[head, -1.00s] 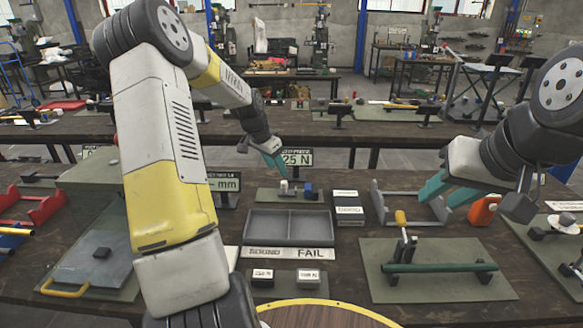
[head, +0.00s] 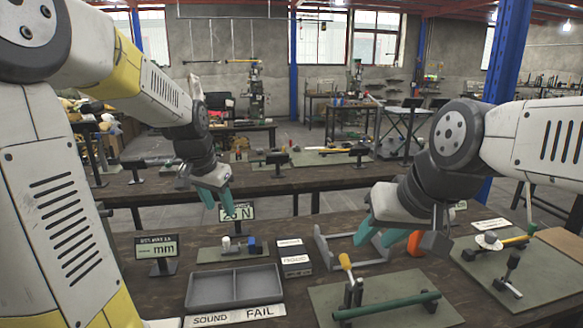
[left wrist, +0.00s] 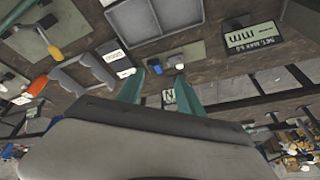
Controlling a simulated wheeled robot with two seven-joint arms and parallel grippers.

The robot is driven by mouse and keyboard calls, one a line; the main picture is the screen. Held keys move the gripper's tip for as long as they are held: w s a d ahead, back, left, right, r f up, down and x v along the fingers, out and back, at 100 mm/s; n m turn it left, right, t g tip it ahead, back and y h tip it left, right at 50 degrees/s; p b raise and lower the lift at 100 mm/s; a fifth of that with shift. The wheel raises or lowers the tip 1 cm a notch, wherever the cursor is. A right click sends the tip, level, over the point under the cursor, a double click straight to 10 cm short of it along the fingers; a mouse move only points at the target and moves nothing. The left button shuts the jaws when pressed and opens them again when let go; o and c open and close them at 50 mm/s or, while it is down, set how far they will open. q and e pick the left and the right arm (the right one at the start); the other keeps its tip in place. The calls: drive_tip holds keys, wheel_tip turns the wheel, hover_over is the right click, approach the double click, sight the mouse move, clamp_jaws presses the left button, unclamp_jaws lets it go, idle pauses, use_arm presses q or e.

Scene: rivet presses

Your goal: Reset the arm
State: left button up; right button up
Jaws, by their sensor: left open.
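My left gripper (head: 215,197) has teal fingers and hangs empty in front of the "25 N" display (head: 238,212), above the far side of the near bench. Its fingers stand apart in the left wrist view (left wrist: 155,85). My right gripper (head: 378,236) is above the grey bracket stand (head: 326,248) at the right. Its teal fingers show gap between them, and I see nothing held there. My left arm fills the left edge of the head view.
A grey two-part tray (head: 232,304) lies on the bench, with the SOUND/FAIL strip (head: 240,316) before it. A "mm" display (head: 158,249) stands left. A green rod (head: 388,306) rests on a fixture plate at front right. An orange object (head: 416,243) is beside my right gripper.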

use_arm(q)
drive_tip(key=s+d+r+n+t, duration=0.1)
drive_tip(key=s+d+r+n, duration=0.1)
drive_tip(key=s, duration=0.8)
drive_tip(key=s+d+r+n+h, duration=0.1)
drive_tip(key=s+d+r+n, duration=0.1)
drive_tip(key=s, duration=0.8)
drive_tip(key=shift+r+t, duration=0.4)
drive_tip(key=shift+d, duration=0.1)
idle(0.3)
drive_tip(key=shift+c, duration=0.8)
